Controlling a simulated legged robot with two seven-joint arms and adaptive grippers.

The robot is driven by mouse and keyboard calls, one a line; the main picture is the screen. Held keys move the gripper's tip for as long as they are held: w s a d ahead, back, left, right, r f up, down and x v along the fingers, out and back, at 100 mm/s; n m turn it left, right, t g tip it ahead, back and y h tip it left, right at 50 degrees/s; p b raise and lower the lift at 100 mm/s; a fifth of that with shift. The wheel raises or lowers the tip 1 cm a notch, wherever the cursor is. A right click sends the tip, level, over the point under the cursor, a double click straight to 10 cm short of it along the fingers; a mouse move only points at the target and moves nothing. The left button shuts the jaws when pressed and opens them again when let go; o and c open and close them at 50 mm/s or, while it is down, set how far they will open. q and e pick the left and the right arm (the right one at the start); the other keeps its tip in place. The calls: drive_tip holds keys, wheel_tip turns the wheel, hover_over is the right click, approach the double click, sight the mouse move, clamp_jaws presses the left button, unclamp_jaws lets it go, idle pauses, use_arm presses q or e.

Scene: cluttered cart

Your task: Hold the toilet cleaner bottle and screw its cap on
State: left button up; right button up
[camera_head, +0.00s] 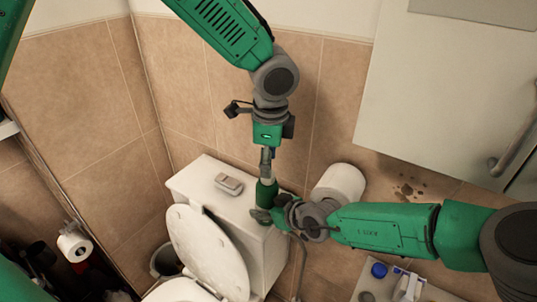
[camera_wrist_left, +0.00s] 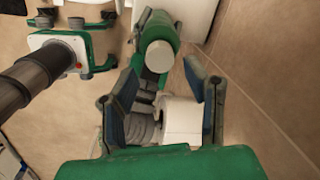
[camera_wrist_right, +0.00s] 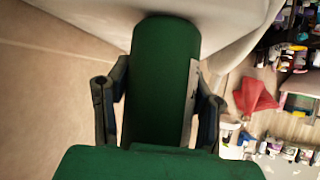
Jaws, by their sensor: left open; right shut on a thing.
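The green toilet cleaner bottle (camera_head: 266,192) stands upright near the right edge of the toilet tank. My right gripper (camera_head: 268,214) is shut on it from the right. In the right wrist view the bottle (camera_wrist_right: 165,80) fills the space between the fingers, a pale label at its side. In the left wrist view the bottle (camera_wrist_left: 163,28) shows a pale round top; I cannot tell if this is the cap. My left gripper (camera_head: 266,168) points down just above the bottle. Its fingers (camera_wrist_left: 164,75) are spread, with the bottle's top beyond them.
The white toilet tank (camera_head: 205,180) carries a small flush plate, with the raised toilet lid (camera_head: 205,250) in front. A large white paper roll (camera_head: 340,184) is right of the bottle. A blue-topped item (camera_head: 379,270) and a white bottle (camera_head: 408,284) stand lower right. A wall cabinet (camera_head: 440,90) hangs above.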

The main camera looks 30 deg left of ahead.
use_arm(q)
drive_tip(key=shift+w+a+f, duration=0.1)
drive_tip(key=shift+a+f, duration=0.05)
drive_tip(key=shift+f, duration=0.95)
drive_tip(key=shift+w+a+f, duration=0.1)
drive_tip(key=shift+f, duration=1)
drive_tip(key=c, duration=0.9)
